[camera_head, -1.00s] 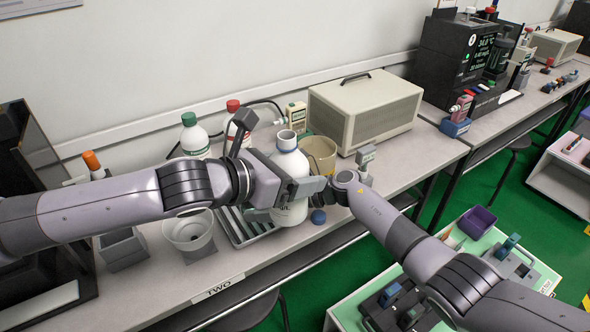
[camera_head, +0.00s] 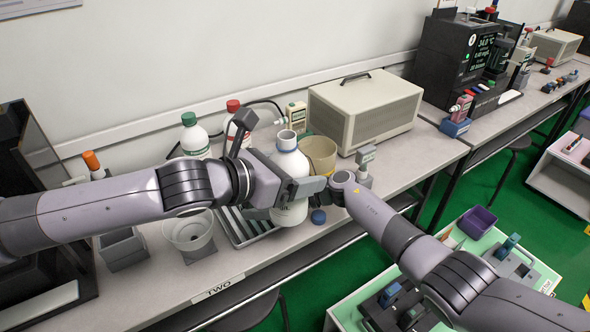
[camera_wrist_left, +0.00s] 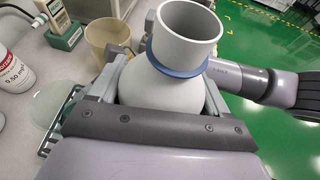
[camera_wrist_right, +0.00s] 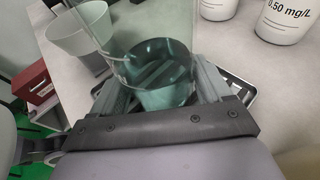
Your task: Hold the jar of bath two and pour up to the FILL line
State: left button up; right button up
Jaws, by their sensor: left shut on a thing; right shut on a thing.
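The white bottle (camera_head: 290,163) stands roughly upright with an open neck and a blue ring below it. My left gripper (camera_head: 305,186) is shut around its body, which fills the jaws in the left wrist view (camera_wrist_left: 160,88). A dark-tinted clear glass jar (camera_wrist_right: 155,70) is between the fingers of my right gripper (camera_wrist_right: 158,88), which is shut on it. In the head view the jar and right fingertips are hidden behind the bottle and left gripper. I cannot make out a FILL line or the liquid level.
A slatted tray (camera_head: 238,236) lies below the bottle. A blue cap (camera_head: 318,216) is on the bench. A translucent cup (camera_head: 186,233) on a grey base stands left, a tan beaker (camera_head: 320,150) behind right. Two capped bottles (camera_head: 194,142) and a beige box (camera_head: 365,108) stand behind.

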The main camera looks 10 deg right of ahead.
aim_at(295, 140)
pick_arm(q)
jog(key=shift+r, duration=0.2)
dwell(0.3)
jog(key=r, duration=0.1)
jog(key=d+r, duration=0.1)
jog(key=r, duration=0.2)
jog(key=shift+s+d+r, duration=0.1)
jog(key=shift+d+r, duration=0.2)
jog(key=shift+d, duration=0.1)
jog(key=shift+s+d+r, duration=0.1)
jog(key=shift+r, duration=0.65)
jog(key=shift+a+r, duration=0.25)
jog(key=shift+r, duration=0.7)
jog(key=shift+w+a+r, duration=0.25)
jog(key=shift+a+r, duration=0.5)
jog(key=w+a+f+n+g+h, duration=0.1)
jog(key=w+a+f+n, duration=0.1)
jog(key=w+f, duration=0.3)
jog(key=shift+w+a+f+n+g, duration=0.2)
jog(key=shift+a+f+n+g, duration=0.1)
jog(key=shift+a+f, duration=0.25)
jog(key=shift+s+d+f+n, duration=0.1)
jog(key=shift+s+f+n, duration=0.2)
jog(key=shift+f, duration=0.1)
